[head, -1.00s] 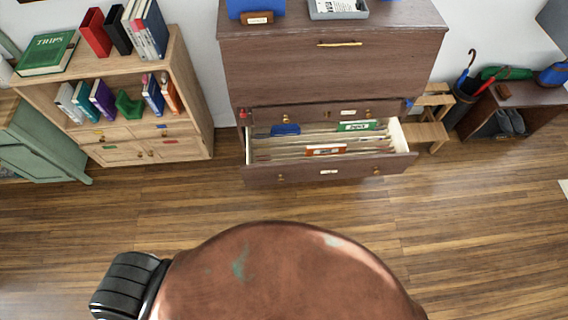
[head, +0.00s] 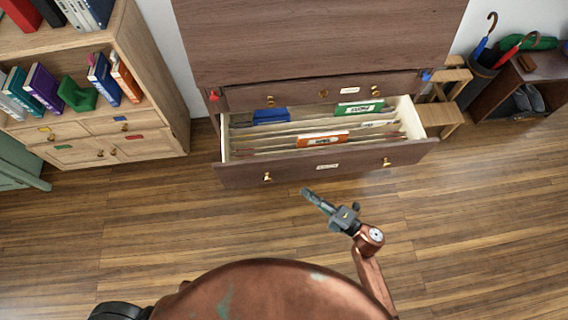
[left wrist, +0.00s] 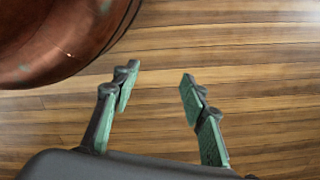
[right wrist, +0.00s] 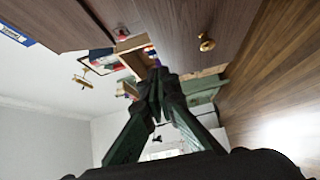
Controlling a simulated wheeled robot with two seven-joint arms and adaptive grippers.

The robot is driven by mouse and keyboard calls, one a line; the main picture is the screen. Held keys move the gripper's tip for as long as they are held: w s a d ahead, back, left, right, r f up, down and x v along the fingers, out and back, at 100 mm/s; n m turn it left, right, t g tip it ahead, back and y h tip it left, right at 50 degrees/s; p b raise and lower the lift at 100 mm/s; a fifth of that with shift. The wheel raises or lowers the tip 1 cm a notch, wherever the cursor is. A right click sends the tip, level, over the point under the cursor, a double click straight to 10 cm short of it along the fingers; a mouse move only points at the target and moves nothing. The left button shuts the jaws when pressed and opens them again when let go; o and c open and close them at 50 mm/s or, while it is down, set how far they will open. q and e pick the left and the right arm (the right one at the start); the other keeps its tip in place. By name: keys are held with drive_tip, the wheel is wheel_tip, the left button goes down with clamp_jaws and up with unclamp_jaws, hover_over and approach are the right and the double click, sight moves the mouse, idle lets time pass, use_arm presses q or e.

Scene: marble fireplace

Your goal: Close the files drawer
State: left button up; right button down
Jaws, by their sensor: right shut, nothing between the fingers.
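The files drawer (head: 240,176) is pulled out from the dark wooden cabinet (head: 310,40) in the head view. It holds hanging files with an orange tab, a green tab and a blue item. Its front carries a label and two brass knobs. My right gripper (head: 308,193) is shut and empty, in front of the drawer front and apart from it in the picture. In the right wrist view its fingers (right wrist: 157,75) are together, and a brass knob (right wrist: 206,42) shows on a wooden front. My left gripper (left wrist: 155,85) is open and empty above the floor, seen only in the left wrist view.
A light wooden bookshelf (head: 160,90) stands left of the cabinet. A small wooden step stool (head: 448,108) and a dark bench (head: 520,80) with shoes and umbrellas stand to the right. The wooden floor in front of the drawer is clear.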

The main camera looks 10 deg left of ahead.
drive_tip(key=b, duration=0.3)
approach(274, 161)
drive_tip(key=s+a, duration=0.1)
drive_tip(key=a, duration=0.2)
drive_tip(key=w+a, duration=0.1)
drive_tip(key=w+a+b, duration=0.1)
drive_tip(key=w, duration=0.1)
drive_tip(key=shift+f+n, duration=0.1)
drive_tip(key=shift+n, duration=0.3)
use_arm(q)
drive_tip(key=w+d+r, duration=0.1)
drive_tip(key=r, duration=0.5)
drive_tip(key=w+d+r, duration=0.1)
drive_tip(key=w+r, duration=0.1)
drive_tip(key=r, duration=0.5)
drive_tip(key=shift+d+h, duration=0.3)
drive_tip(key=shift+d, duration=0.05)
use_arm(e)
drive_tip(key=shift+w+a, duration=0.2)
drive_tip(key=shift+w, duration=0.3)
use_arm(q)
drive_tip(key=shift+w, duration=0.1)
use_arm(e)
drive_tip(key=shift+w, duration=0.1)
